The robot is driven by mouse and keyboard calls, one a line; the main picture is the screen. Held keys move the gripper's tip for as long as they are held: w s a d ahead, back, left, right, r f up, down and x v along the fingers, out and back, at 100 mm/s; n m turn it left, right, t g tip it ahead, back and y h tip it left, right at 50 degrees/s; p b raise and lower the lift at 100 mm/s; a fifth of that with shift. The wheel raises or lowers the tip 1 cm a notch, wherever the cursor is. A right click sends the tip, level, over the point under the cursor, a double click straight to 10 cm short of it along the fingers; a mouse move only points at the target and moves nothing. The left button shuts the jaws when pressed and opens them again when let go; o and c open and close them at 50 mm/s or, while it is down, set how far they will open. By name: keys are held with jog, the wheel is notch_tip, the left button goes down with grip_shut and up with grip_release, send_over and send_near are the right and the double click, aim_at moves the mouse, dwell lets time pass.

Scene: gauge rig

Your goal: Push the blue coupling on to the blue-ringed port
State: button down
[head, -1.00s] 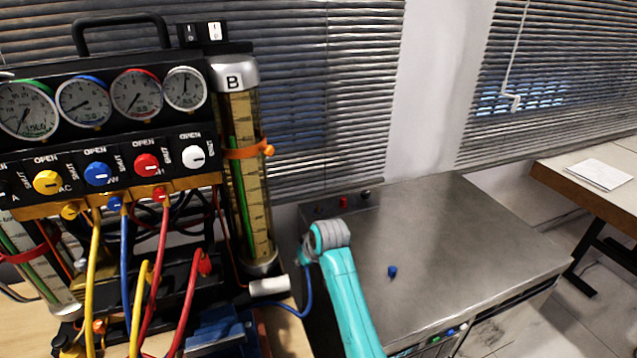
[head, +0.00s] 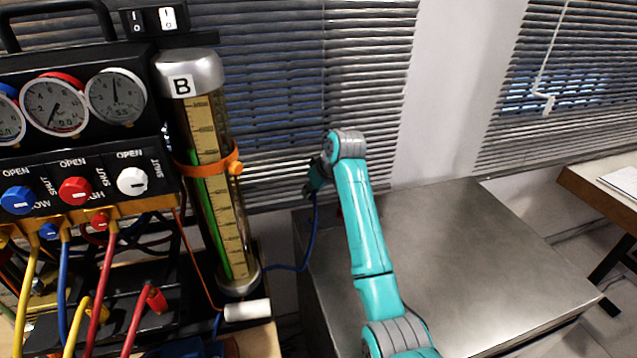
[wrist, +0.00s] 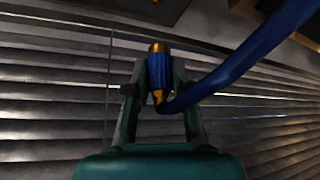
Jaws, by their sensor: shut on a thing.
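My gripper (wrist: 160,105) is shut on the blue coupling (wrist: 158,70), which shows between its fingers in the wrist view. The coupling is ribbed, with a brass end pointing up and a brass stem below. A blue hose (wrist: 235,68) bends from its lower end up to the right. In the head view my gripper (head: 317,178) is raised, right of the glass column, and the blue hose (head: 309,240) hangs from it. The coupling is too small and dark to make out there. I cannot identify the blue-ringed port in either view.
The gauge panel (head: 75,185) with knobs and hoses stands at left. Glass column B (head: 225,200) stands between it and my arm. A steel cabinet (head: 480,260) is at right, its top clear where visible. Blinds (head: 290,100) hang behind. Dark box corners show atop the wrist view.

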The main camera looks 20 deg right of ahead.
jog(key=shift+d, duration=0.15)
jog(key=shift+f, duration=2.55)
jog(key=shift+s+f, duration=0.1)
jog(key=shift+f, duration=1.35)
dwell(0.5)
jog(key=c, duration=1.2)
grip_release()
jog(key=shift+o, duration=0.5)
jog(key=o, duration=0.5)
jog(key=shift+r, duration=0.1)
